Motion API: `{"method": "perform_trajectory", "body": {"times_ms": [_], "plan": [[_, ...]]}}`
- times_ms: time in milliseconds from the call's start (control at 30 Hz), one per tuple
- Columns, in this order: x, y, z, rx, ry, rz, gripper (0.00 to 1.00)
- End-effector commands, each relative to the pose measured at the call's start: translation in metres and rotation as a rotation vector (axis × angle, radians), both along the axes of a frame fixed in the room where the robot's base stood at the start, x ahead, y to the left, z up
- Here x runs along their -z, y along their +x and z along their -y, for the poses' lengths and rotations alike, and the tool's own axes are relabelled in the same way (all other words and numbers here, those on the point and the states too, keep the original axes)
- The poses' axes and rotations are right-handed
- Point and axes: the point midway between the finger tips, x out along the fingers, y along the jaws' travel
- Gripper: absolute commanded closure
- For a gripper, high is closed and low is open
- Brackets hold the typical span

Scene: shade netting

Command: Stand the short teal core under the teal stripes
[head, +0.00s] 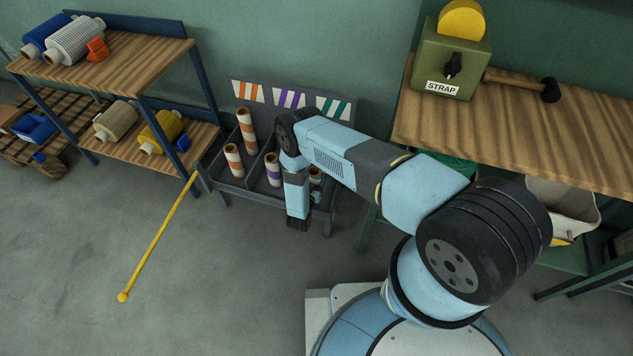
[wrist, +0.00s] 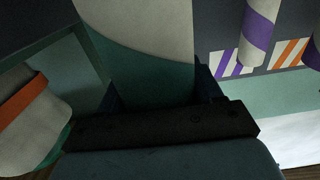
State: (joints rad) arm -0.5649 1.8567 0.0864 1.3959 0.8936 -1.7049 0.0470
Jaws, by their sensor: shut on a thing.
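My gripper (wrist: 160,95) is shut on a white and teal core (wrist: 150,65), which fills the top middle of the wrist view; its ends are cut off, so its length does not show. In the head view my gripper (head: 298,222) points down in front of the right part of the grey rack (head: 238,190), and hides most of that bay. The teal stripes (head: 333,106) are on the rack's right back panel. A white core with a brown rim (head: 315,174) shows partly behind my gripper; I cannot tell its stripe colour or whether it is the held one.
Orange-striped cores, one tall (head: 247,130) and one short (head: 234,160), stand in the left bay. A purple-striped core (head: 273,170) stands in the middle bay. A workbench (head: 500,125) is at right, shelves (head: 110,60) at left. A yellow rod (head: 157,240) slants over the open floor.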

Motion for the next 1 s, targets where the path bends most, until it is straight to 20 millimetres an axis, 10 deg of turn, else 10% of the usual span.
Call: {"method": "perform_trajectory", "body": {"times_ms": [867,900,1000], "plan": [[0.043,0.011,0.001,0.001,0.001,0.001,0.74],[0.044,0.011,0.001,0.001,0.001,0.001,0.33],[0.043,0.011,0.001,0.002,0.001,0.000,0.24]]}}
